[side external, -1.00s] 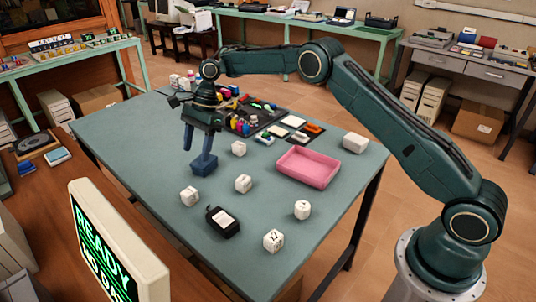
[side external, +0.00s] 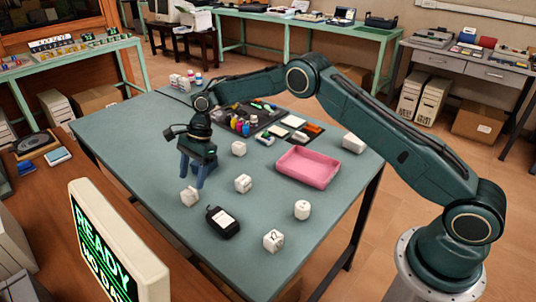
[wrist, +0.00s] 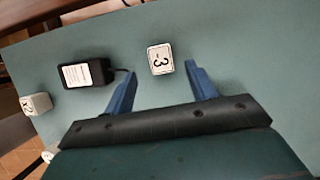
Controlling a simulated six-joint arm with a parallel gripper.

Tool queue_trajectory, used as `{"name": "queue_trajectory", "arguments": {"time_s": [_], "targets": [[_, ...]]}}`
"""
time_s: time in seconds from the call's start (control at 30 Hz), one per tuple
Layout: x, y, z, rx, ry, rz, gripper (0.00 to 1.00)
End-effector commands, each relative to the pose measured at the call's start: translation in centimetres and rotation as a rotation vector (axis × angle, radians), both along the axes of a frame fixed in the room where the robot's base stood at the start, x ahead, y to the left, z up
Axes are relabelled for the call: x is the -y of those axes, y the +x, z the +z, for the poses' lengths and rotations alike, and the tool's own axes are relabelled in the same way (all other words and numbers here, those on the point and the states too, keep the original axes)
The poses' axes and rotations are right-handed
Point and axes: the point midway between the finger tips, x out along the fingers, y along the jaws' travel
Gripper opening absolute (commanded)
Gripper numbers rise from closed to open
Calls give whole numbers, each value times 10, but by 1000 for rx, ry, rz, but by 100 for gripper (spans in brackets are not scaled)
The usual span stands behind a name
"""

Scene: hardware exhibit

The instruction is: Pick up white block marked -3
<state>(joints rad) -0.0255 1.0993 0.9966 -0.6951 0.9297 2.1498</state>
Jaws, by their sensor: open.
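The white block marked -3 (wrist: 160,58) lies on the table in the wrist view, just beyond the gap between my fingertips. My gripper (wrist: 159,72) is open and empty, with one blue finger on each side of that gap. In the side view my gripper (side external: 192,181) points down over the table, fingers apart. The white block (side external: 189,197) nearest its fingertips appears to be the same one, beside the black device. Its marking is not readable there.
A black device with a white label (side external: 223,222) and a short cord lies close to the block. Other white blocks (side external: 243,183) (side external: 302,210) (side external: 274,241) (side external: 238,148) are spread around. A pink tray (side external: 308,168) stands to the right.

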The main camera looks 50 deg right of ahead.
Motion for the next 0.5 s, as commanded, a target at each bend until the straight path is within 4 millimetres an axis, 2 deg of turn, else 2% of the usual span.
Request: {"name": "queue_trajectory", "arguments": {"time_s": [0.37,0.5], "targets": [[-4,0,-8,0,-1,0,56],[-8,0,-17,-1,0,1,56]]}}
